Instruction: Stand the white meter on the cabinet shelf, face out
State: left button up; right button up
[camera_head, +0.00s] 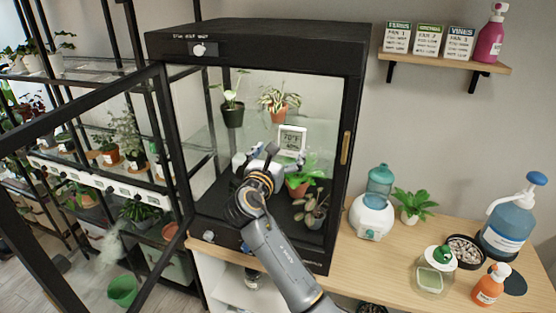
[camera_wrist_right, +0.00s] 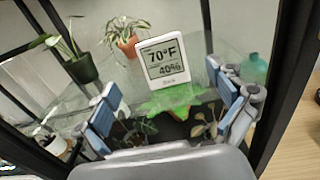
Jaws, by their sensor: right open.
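The white meter (camera_head: 292,138) stands upright on the glass shelf (camera_head: 208,137) inside the black cabinet (camera_head: 260,32), its display facing out through the open front. In the right wrist view the meter (camera_wrist_right: 163,60) reads 70°F and 40%, and it looks tilted with that camera. My right gripper (camera_head: 268,158) is inside the cabinet opening, just in front of and below the meter. My left gripper is not in view.
The cabinet's black-framed door (camera_head: 86,93) stands open at the left. Potted plants (camera_head: 232,112) and (camera_head: 278,112) sit on the shelf left of the meter; more plants (camera_head: 299,186) stand below. A humidifier (camera_head: 372,215) and bottles (camera_head: 510,222) occupy the wooden table at right.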

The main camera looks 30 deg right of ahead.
jog(key=a+f+m+y, duration=0.1)
jog(key=a+f+y, duration=0.2)
jog(key=f, duration=1)
jog(key=a+f+m+y, duration=0.1)
jog(key=a+f+y, duration=0.2)
jog(key=f, duration=1)
jog(key=s+a+f+m+g+y, duration=0.2)
jog(key=s+f, duration=0.3)
jog(key=f, duration=0.6)
jog(key=s+a+f+m+g+y, duration=0.1)
jog(key=s+f+m+g+y, duration=0.15)
jog(key=s+f, duration=0.65)
jog(key=s+a+f+m+g+y, duration=0.25)
jog(key=s+f+m, duration=0.55)
jog(key=s+f, duration=1)
jog(key=s+f+m+g, duration=0.2)
jog(key=s+f+m, duration=0.2)
jog(key=s, duration=0.7)
jog(key=s+f+m+g, duration=0.1)
jog(key=s+f+m, duration=0.3)
jog(key=s, duration=0.8)
jog(key=shift+m+g+y, duration=0.3)
jog(key=shift+m+g, duration=0.1)
jog(key=shift+m, duration=0.25)
jog(key=shift+a+f, duration=0.1)
jog(key=shift+a, duration=0.05)
